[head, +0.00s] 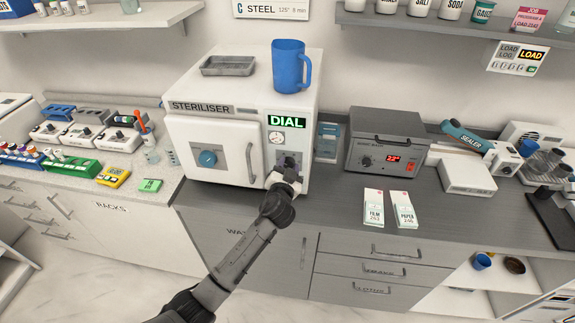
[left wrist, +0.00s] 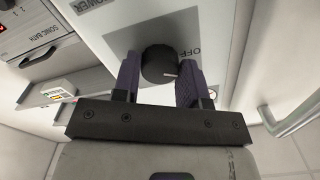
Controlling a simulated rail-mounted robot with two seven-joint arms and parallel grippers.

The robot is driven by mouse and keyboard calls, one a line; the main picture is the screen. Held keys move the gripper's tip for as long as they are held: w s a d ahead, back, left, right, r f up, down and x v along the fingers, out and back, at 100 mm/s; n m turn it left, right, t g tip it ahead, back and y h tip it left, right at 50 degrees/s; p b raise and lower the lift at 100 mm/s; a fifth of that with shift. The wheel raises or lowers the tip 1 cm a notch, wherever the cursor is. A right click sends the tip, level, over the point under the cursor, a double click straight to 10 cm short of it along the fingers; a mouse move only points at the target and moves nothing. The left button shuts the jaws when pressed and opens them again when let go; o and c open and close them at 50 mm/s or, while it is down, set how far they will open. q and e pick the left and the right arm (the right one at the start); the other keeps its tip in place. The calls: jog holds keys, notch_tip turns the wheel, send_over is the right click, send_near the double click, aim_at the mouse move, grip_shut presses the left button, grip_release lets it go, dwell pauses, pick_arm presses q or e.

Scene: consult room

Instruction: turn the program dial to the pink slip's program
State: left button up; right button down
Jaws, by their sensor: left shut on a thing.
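The steriliser (head: 240,125) stands on the counter, with a green DIAL label (head: 287,121) above a small round gauge and a dark panel. A dark round knob (left wrist: 158,66) on this grey panel (left wrist: 150,42) has OFF printed beside it and a pale pointer mark. My left gripper (head: 285,181) is shut on the knob, one finger on each side; in the head view the arm partly hides it. The pink slip (head: 527,18) is at the upper right by the shelf; it seems to read PROGRAM A. My right gripper is out of view.
A blue mug (head: 288,66) and a grey tray (head: 228,66) sit on the steriliser. The sonic bath (head: 385,140) stands to the right, with two white packets (head: 374,207) in front.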

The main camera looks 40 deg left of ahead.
pick_arm(q)
jog(key=m+p, duration=0.1)
jog(key=m, duration=0.3)
jog(key=shift+r, duration=0.1)
jog(key=shift+m+p, duration=0.6)
jog(key=shift+m, duration=0.6)
jog(key=o, duration=0.9)
jog(key=shift+v, duration=6.9)
